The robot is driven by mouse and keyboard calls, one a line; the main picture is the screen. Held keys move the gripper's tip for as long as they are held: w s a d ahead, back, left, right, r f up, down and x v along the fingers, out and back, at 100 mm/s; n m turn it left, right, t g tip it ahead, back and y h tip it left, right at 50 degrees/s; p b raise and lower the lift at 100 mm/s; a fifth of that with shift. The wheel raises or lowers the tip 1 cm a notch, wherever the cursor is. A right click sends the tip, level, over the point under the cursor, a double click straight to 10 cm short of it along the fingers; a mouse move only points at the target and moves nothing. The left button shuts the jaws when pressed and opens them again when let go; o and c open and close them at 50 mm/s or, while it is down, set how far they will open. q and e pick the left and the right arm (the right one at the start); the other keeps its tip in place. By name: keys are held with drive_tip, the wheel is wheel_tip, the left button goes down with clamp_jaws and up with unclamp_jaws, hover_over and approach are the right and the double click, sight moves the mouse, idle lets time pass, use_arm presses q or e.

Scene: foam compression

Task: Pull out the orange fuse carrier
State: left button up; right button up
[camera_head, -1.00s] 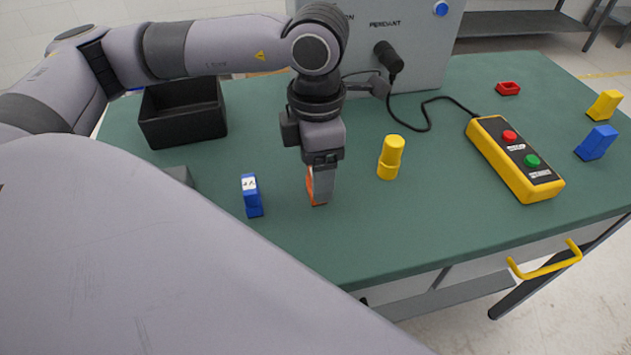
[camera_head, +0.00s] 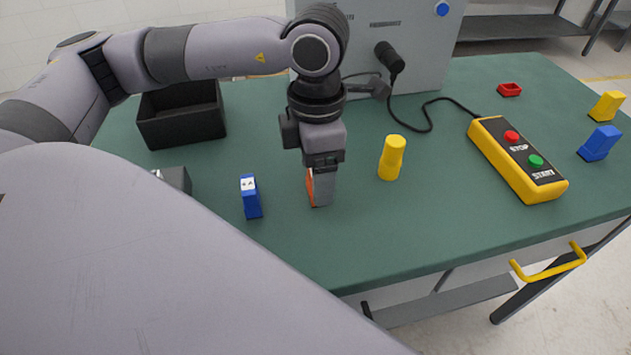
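The orange fuse carrier (camera_head: 310,187) stands on the green table, mostly covered by my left gripper; only a narrow orange strip shows at its left side. My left gripper (camera_head: 322,190) points straight down at it, with a grey finger in front of the carrier and low near the tabletop. The other finger is hidden, so I cannot tell whether the gripper is closed on the carrier. My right gripper is not in view.
A black bin (camera_head: 182,130) is at back left. A yellow pendant (camera_head: 517,160) with a cable lies right. A grey cabinet (camera_head: 425,50) stands behind.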

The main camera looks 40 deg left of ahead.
use_arm(q)
drive_tip(key=shift+b, duration=0.3)
idle(0.5)
drive_tip(key=shift+c, duration=0.3)
clamp_jaws()
drive_tip(key=shift+r+p, duration=1.65)
drive_tip(key=shift+r, duration=1.35)
